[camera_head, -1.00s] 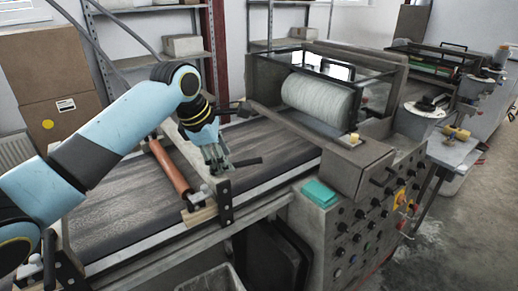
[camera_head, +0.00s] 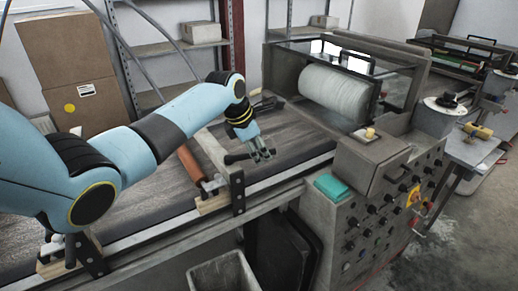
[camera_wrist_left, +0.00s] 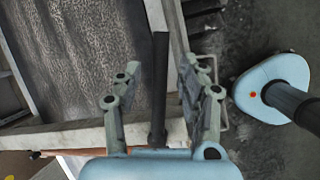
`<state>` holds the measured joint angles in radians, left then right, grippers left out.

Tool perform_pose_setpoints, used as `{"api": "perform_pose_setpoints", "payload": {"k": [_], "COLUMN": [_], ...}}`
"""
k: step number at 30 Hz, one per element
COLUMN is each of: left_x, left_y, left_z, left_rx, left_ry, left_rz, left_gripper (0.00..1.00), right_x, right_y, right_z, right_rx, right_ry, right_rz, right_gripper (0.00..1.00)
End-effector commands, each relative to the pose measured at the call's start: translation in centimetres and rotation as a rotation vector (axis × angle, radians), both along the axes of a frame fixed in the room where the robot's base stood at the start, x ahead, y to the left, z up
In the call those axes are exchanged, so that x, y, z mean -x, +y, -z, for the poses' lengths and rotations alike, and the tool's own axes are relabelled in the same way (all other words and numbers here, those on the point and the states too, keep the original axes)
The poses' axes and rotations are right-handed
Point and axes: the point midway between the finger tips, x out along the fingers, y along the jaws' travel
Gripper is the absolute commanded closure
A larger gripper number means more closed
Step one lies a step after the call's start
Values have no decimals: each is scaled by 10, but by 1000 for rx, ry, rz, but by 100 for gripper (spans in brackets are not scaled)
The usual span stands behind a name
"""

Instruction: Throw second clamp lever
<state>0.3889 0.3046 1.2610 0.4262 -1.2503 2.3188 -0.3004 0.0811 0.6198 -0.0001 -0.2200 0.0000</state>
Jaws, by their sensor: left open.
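My left gripper (camera_head: 263,156) is open, low over the belt beside the near end of a grey crossbar (camera_head: 214,152). A dark clamp lever (camera_head: 237,158) shows just left of its fingers in the head view. In the left wrist view, a long dark bar (camera_wrist_left: 160,85), which looks like this lever, lies between the spread fingers (camera_wrist_left: 160,85) with a gap on each side. Another dark lever (camera_head: 263,103) shows at the crossbar's far end. My right gripper is not in view.
The dark belt (camera_head: 290,135) runs under the crossbar, with an orange roller (camera_head: 190,165) left of it. A white roll (camera_head: 335,92) sits in a frame at the right. A teal pad (camera_head: 332,187) lies on the control cabinet (camera_head: 375,215). A bin (camera_head: 222,272) stands in front.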

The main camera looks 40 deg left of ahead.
Motion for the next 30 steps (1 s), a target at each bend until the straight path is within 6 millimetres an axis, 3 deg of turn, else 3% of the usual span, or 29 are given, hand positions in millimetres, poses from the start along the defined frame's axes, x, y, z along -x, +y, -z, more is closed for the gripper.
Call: {"api": "perform_pose_setpoints", "payload": {"k": [8,17,30], "left_x": [-1,0,-2], "left_y": [0,0,0], "left_z": [1,1,2], "left_rx": [-1,-1,-1], "left_ry": [-1,-1,0], "left_rz": [1,0,3], "left_gripper": [60,99,100], "right_x": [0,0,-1], "right_y": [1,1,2], "right_z": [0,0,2], "right_rx": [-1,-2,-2], "right_ry": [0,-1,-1], "right_rz": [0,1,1], "right_gripper": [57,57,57]}}
